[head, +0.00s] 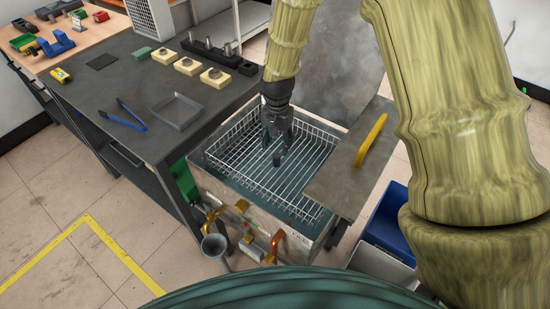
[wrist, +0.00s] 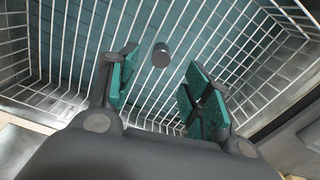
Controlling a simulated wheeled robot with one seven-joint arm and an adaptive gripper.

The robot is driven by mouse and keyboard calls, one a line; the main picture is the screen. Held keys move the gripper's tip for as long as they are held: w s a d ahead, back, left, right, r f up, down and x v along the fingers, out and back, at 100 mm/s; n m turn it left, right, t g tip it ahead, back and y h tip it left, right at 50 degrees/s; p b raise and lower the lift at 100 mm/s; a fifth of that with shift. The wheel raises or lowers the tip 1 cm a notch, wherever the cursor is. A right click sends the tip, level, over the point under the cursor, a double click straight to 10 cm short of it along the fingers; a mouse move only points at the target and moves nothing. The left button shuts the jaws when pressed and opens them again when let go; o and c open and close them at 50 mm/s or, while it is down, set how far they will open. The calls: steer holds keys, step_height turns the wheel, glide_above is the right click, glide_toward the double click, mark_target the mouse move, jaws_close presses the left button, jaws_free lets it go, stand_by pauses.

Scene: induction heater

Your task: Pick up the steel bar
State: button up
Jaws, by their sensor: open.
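The steel bar (wrist: 161,55) shows in the wrist view as a short dark grey cylinder with a round end face. It is at the wire basket (wrist: 30,97). In the head view the bar (head: 277,160) appears just below my fingertips, small and dark against the basket wires (head: 228,126). My gripper (head: 278,147) points down over the basket. In the wrist view its two green-padded fingers (wrist: 161,62) are spread, with the bar between and slightly beyond the tips. I see no contact. The bar's lower part is hard to make out.
The basket sits in a metal tank (head: 240,193) with pipes and valves in front. A lid with a yellow handle (head: 371,140) is at its right. A dark bench (head: 105,88) at the left holds a tray (head: 176,111), blue tongs (head: 131,117) and several blocks.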

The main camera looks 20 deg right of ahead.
mark_target(277, 155)
steer(key=shift+f+p, duration=1.35)
steer(key=shift+f, duration=2.55)
jaws_close()
